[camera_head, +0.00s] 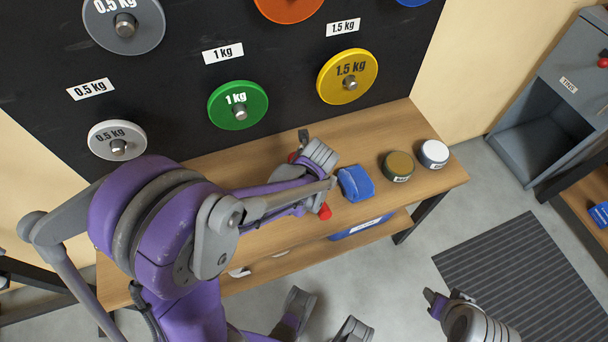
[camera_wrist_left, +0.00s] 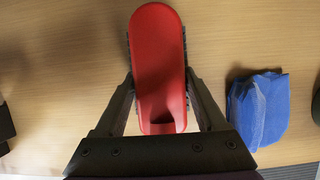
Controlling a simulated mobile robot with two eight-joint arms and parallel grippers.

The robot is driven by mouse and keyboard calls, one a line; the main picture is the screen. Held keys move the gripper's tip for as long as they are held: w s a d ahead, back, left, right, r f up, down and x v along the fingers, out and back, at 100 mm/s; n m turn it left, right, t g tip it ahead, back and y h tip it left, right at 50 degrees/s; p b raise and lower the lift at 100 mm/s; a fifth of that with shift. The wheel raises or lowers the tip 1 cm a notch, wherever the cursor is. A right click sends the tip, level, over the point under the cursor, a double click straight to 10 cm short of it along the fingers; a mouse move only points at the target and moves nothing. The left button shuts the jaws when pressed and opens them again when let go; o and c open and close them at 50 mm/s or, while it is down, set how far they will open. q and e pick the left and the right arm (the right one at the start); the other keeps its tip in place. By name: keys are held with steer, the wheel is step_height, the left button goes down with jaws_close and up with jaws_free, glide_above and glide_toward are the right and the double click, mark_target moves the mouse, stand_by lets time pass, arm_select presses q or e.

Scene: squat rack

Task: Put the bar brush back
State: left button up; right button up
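The bar brush, seen as a long red rounded body (camera_wrist_left: 158,60), lies between my left gripper's fingers in the left wrist view, just above or on the wooden bench. My left gripper (camera_wrist_left: 157,70) has a finger against each side of it. In the head view my left wrist covers most of the brush; a red end (camera_head: 325,211) shows below the wrist and a bit of red shows above it. Its bristles are hidden. My right gripper (camera_head: 436,301) is at the lower right, away from the bench; its finger opening is unclear.
A blue cloth (camera_head: 355,183) lies right of the brush, then two round tins (camera_head: 397,166) (camera_head: 433,154). A blue bin (camera_head: 360,227) stands on the bench's lower shelf. Weight plates (camera_head: 238,105) hang on the black board behind. A grey cabinet (camera_head: 540,130) and dark mat (camera_head: 530,270) are right.

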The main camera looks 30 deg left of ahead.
arm_select(q)
steer(key=shift+o, duration=0.6)
steer(key=shift+r, duration=0.25)
steer(key=p+v, duration=0.2)
steer(key=v, duration=0.8)
steer(key=shift+s+d+r+p, duration=0.15)
steer(key=shift+r+p, duration=0.15)
steer(key=shift+s+d+r, duration=0.1)
steer(key=shift+s+r, duration=0.1)
steer(key=shift+r, duration=0.3)
steer(key=s+d+n+t+h, duration=0.2)
steer(key=s+n, duration=1.1)
steer(key=n, duration=1.3)
steer(key=shift+s+d+h, duration=0.2)
steer(key=shift+h, duration=0.5)
